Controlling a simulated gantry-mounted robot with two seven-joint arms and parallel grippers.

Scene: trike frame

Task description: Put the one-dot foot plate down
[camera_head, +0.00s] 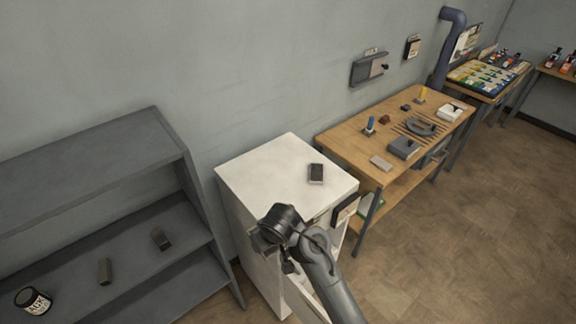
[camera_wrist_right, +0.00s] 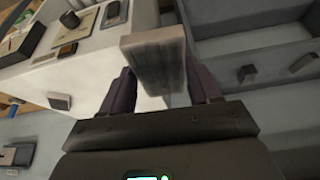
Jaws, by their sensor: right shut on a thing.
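My right gripper (camera_wrist_right: 165,95) is shut on a grey rectangular plate (camera_wrist_right: 155,50), held between its two dark fingers in the right wrist view. No dots show on the plate's visible faces, so I cannot read its marking. In the head view my right arm comes in from the bottom, and its wrist is in front of the white cabinet (camera_head: 262,165). The fingers and the held plate are hidden there behind the wrist. My left gripper is not in view.
A wooden workbench (camera_head: 340,140) with several tools stands right of the cabinet. Most of the cabinet top is clear.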

